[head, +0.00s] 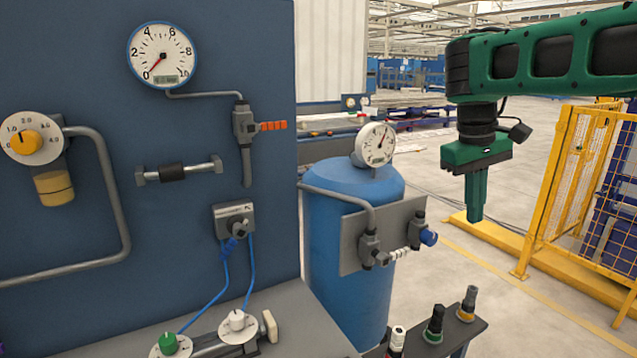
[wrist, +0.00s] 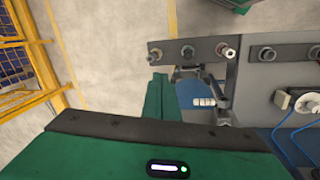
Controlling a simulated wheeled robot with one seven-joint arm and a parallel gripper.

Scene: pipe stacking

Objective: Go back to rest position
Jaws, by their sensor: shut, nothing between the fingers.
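My gripper (head: 476,217) is green and hangs down from my green arm at the upper right of the head view. Its fingers are together, with nothing between them. It is in the air, to the right of the blue tank (head: 350,245) and apart from it. In the wrist view my gripper's finger (wrist: 157,98) shows above its dark-edged green body. Below it in the head view, a dark rack holds several fittings, one with a white top (head: 397,340), one with a green ring (head: 434,324) and one with an orange ring (head: 467,303).
A blue panel (head: 90,95) with gauges, pipes and a valve with an orange handle (head: 273,126) fills the left. A grey bench (head: 300,315) lies below it. A yellow fence (head: 570,190) stands at the right. Open floor (head: 460,262) lies between the tank and fence.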

